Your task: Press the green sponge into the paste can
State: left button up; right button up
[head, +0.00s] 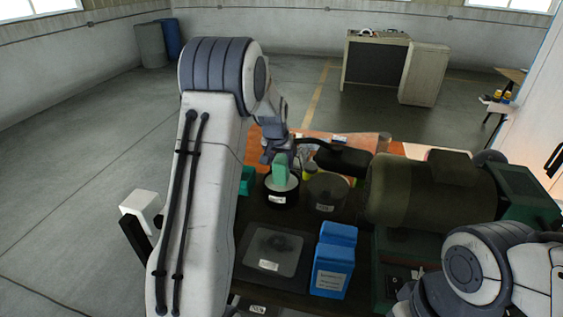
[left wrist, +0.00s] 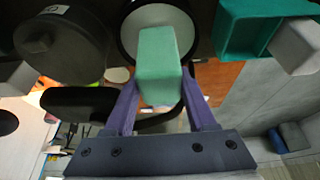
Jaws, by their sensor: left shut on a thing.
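My left gripper (head: 278,157) is shut on the green sponge (head: 280,172), which hangs below the fingers. In the left wrist view the sponge (left wrist: 160,62) is a pale green block between two purple fingers. The paste can (head: 282,197) is a dark round can with a white label and a pale top. The sponge's lower end is over the can's pale round surface (left wrist: 150,22) and overlaps it in both views. I cannot tell whether it touches the paste. My right gripper is out of frame; only part of that arm shows at lower right.
A dark lidded can (head: 327,192) stands right of the paste can. A teal open box (head: 247,181) is on its left. Blue containers (head: 333,268) and a grey square plate (head: 272,250) are nearer. A large green machine (head: 430,192) fills the bench's right side.

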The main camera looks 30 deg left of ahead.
pick_arm(q)
jog(key=shift+f+b, duration=0.3)
jog(key=shift+f, duration=0.2)
dwell(1.1)
jog(key=shift+r, duration=0.1)
jog(key=shift+r+p, duration=2.65)
jog(key=shift+r, duration=0.8)
